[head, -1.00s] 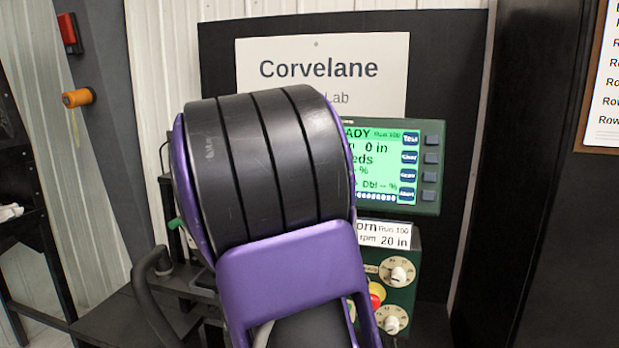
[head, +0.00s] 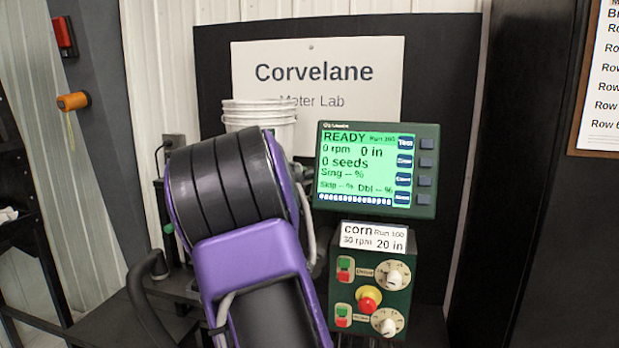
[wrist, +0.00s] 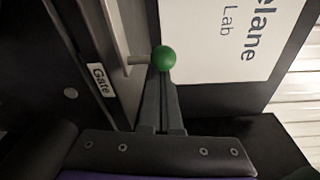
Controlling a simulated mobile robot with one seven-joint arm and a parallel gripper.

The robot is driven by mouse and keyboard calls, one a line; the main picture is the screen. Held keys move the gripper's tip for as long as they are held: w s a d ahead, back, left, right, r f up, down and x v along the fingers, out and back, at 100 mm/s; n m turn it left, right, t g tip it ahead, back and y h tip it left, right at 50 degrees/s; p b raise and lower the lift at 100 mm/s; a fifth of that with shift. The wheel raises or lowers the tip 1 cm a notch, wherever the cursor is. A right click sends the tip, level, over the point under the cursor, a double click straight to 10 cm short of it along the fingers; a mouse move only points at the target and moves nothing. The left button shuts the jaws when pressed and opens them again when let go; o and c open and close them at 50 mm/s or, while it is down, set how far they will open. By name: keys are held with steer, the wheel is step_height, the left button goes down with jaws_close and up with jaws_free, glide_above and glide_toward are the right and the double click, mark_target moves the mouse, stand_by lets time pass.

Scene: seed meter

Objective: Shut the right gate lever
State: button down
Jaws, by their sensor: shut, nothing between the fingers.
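In the wrist view a gate lever with a green ball knob (wrist: 165,58) shows just beyond my fingertips. Its short pale rod runs left from the knob toward a dark panel with a "Gate" label (wrist: 100,81). My gripper (wrist: 162,76) is shut and empty, its tips overlapping the knob's lower edge in the picture. I cannot tell whether they touch it. In the head view my own purple and black arm hides the gripper and this part of the stand. A small green piece (head: 169,228) shows left of the arm; I cannot tell whether it is a lever knob.
A green display (head: 376,170) reads READY. Below it stands a control box (head: 398,284) with knobs and a red stop button. A white bucket (head: 258,108) stands behind my arm, before the Corvelane sign (head: 360,60). A curved black handle (head: 140,290) is at lower left.

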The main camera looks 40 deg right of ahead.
steer(key=w+a+p, duration=0.1)
steer(key=w, duration=0.1)
steer(key=w+a+p, duration=0.1)
steer(key=a, duration=0.1)
steer(key=shift+w+a+r, duration=0.1)
steer(key=shift+w+r, duration=0.05)
steer(key=shift+w, duration=0.25)
steer(key=shift+w+a, duration=0.2)
steer(key=shift+a, duration=0.15)
